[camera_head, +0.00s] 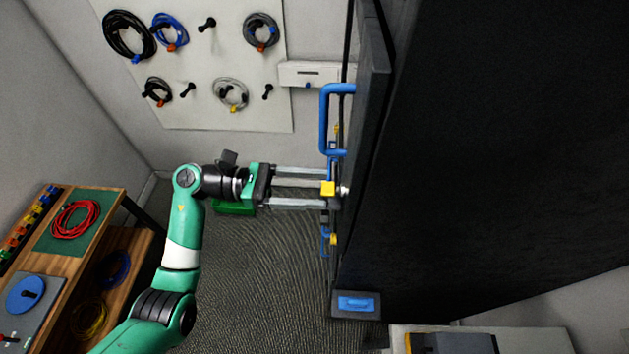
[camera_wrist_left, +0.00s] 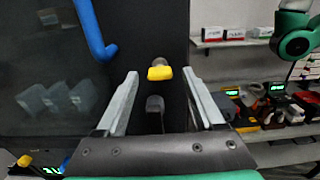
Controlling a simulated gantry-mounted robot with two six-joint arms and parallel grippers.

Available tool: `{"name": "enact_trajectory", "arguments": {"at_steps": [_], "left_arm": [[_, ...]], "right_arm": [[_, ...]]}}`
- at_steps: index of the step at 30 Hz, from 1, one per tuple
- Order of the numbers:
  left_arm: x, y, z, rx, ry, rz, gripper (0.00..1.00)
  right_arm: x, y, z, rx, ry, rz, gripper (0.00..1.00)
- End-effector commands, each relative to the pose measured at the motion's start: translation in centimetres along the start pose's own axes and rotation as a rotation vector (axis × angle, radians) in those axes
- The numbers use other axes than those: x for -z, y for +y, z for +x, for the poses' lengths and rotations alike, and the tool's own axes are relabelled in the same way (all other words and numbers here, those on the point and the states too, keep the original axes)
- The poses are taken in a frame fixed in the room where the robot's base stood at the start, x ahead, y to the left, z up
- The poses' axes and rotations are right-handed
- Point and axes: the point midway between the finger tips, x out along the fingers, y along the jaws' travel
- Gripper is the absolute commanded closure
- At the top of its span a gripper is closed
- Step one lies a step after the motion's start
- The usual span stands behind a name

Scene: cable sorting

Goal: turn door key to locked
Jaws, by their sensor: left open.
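The yellow key (camera_head: 328,188) sits in the lock on the dark door (camera_head: 480,150), below the blue door handle (camera_head: 324,115). In the left wrist view the yellow key (camera_wrist_left: 160,73) shows between the fingertips, with its wide head lying crosswise. My left gripper (camera_head: 322,188) is open, with one finger on each side of the key. There appears to be a gap on both sides, and I see no firm contact. Part of the handle (camera_wrist_left: 92,30) is at the upper left of the wrist view. My right gripper is not in view.
A pegboard (camera_head: 220,110) with coiled cables hangs on the back wall. A wooden bench (camera_head: 105,225) with a red cable stands at the left. More blue and yellow fittings lie along the door edge.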

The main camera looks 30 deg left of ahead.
Motion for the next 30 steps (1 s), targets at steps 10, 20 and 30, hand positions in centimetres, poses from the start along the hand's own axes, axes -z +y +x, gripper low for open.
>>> {"name": "enact_trajectory", "arguments": {"at_steps": [10,20,30], "left_arm": [[0.06,0.02,0.67,-0.001,0.000,0.000,0.32],[0.04,0.01,0.65,-0.001,0.000,0.001,0.91],[0.02,0.01,0.64,-0.001,0.000,-0.010,1.00]], "right_arm": [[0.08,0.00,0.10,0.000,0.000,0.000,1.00],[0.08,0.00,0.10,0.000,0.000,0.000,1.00],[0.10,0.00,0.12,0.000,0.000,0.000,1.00]]}}
